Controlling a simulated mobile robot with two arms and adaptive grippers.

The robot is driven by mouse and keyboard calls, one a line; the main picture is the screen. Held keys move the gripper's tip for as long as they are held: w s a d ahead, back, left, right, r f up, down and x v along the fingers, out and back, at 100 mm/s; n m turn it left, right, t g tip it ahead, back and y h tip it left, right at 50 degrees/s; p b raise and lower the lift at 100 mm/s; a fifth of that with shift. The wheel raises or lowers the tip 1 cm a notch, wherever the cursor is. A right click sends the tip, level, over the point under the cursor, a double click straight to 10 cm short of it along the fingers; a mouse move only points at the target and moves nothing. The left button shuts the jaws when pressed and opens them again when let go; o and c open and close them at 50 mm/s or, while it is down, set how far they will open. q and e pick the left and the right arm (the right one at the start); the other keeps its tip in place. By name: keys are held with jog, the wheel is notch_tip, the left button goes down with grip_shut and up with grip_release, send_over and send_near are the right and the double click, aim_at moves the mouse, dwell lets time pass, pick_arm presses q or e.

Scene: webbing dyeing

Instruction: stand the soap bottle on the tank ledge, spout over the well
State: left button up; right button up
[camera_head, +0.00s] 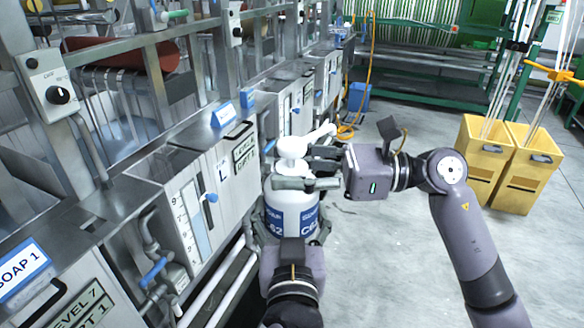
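The white soap bottle (292,217) with a blue label and white pump top is upright in front of the tank fronts, clear of the ledge. Its spout (318,133) points right, away from the tanks. My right gripper (305,172) comes in from the right with its fingers around the bottle's neck. My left gripper (290,228) comes up from below, its fingers on either side of the bottle's body; their contact is partly hidden. The steel tank ledge (85,218) runs along the left, bare near the SOAP 1 sign (22,270).
Blue-handled valves (154,270) and a level gauge (190,212) stick out from the tank fronts. A small blue sign (222,116) stands on the ledge farther back. Yellow bins (525,165) stand at right. The grey floor (385,260) between is open.

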pick_arm(q)
jog(key=shift+r, duration=0.2)
pick_arm(e)
jog(key=shift+w, duration=0.1)
grip_shut()
pick_arm(q)
jog(key=o, duration=1.6)
pick_arm(e)
jog(key=shift+r, duration=0.2)
pick_arm(q)
jog(key=o, duration=0.4)
jog(key=shift+f, duration=0.15)
